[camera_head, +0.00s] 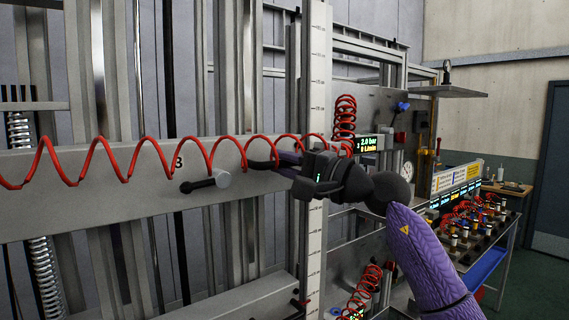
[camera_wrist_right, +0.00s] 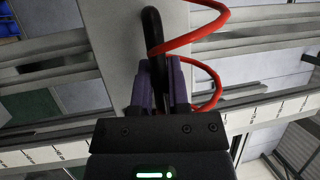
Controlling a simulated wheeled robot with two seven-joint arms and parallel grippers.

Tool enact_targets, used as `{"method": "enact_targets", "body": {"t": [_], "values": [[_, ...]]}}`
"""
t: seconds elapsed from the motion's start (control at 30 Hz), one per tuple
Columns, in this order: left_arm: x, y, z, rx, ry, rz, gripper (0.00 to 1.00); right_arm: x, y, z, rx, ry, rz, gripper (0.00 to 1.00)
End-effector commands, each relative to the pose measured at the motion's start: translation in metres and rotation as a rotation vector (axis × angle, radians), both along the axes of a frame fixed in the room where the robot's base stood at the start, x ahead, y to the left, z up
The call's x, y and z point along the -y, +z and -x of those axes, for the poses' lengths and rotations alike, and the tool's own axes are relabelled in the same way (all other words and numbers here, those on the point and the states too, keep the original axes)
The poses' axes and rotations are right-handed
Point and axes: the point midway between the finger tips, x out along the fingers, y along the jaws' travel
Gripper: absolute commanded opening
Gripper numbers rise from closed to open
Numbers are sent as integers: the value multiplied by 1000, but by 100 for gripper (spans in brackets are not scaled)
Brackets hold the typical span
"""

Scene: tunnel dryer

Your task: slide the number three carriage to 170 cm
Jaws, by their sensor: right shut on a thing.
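The number three carriage (camera_head: 100,170) is a grey horizontal beam across the head view, with a black "3" on its face. A vertical white scale (camera_head: 318,90) stands just beyond the carriage's right end. Its figures are too small to read. My left gripper is out of view.
A red coiled hose (camera_head: 145,150) hangs along the carriage and passes close to my right gripper. A black lever with a grey end (camera_head: 205,183) projects from the carriage. A display panel (camera_head: 370,143) and a bench of fittings (camera_head: 480,225) stand to the right.

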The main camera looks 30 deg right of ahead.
Motion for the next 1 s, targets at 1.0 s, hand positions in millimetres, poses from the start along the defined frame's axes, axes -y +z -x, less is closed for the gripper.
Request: {"method": "enact_targets", "body": {"t": [1.0], "values": [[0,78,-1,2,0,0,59,1,102,1,6,-3,-2,0]]}}
